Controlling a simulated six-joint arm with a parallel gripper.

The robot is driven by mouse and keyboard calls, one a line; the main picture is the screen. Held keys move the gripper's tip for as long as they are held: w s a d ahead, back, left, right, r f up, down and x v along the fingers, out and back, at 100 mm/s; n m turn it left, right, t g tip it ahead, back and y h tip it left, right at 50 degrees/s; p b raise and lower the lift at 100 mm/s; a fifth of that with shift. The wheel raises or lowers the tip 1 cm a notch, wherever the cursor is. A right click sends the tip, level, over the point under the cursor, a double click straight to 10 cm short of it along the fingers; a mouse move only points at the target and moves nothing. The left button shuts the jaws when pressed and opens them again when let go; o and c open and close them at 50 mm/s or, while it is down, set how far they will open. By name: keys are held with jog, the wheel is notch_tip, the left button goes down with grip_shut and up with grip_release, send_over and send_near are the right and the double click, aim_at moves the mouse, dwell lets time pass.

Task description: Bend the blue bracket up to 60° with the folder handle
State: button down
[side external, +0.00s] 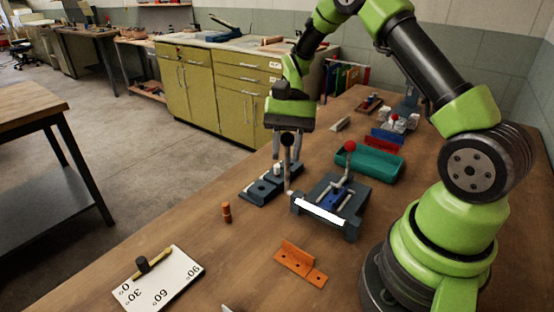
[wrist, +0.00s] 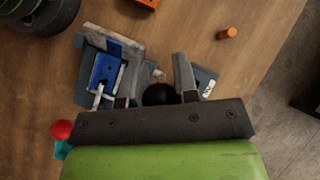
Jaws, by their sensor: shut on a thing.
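The folder (side external: 352,226) is a dark grey block on the bench with a white strip along its front edge. The blue bracket (side external: 336,199) lies in it, partly hidden by a red-knobbed lever (side external: 349,163); it also shows in the wrist view (wrist: 103,69). The bracket's bend angle is too small to tell. The folder handle (side external: 288,172) stands upright at the folder's left side with a black ball knob. My gripper (side external: 289,156) is shut on this handle, fingers either side of it; the wrist view shows the black knob (wrist: 158,94) between the fingers.
A white angle board (side external: 160,281) marked 0 to 90 lies front left. An orange bracket (side external: 301,264) and orange peg (side external: 227,212) lie nearby. A dark fixture (side external: 262,189) sits left of the folder, a green tray (side external: 384,165) behind it.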

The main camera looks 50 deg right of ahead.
jog(key=shift+d+r+y, duration=0.1)
jog(key=shift+d+y, duration=0.2)
jog(key=shift+d, duration=1.6)
jog(key=c, duration=0.9)
grip_release()
jog(key=shift+o, duration=0.2)
jog(key=v, duration=0.9)
jog(key=shift+w+d+r, duration=0.15)
jog(key=shift+d+r, duration=0.1)
jog(key=shift+d, duration=0.05)
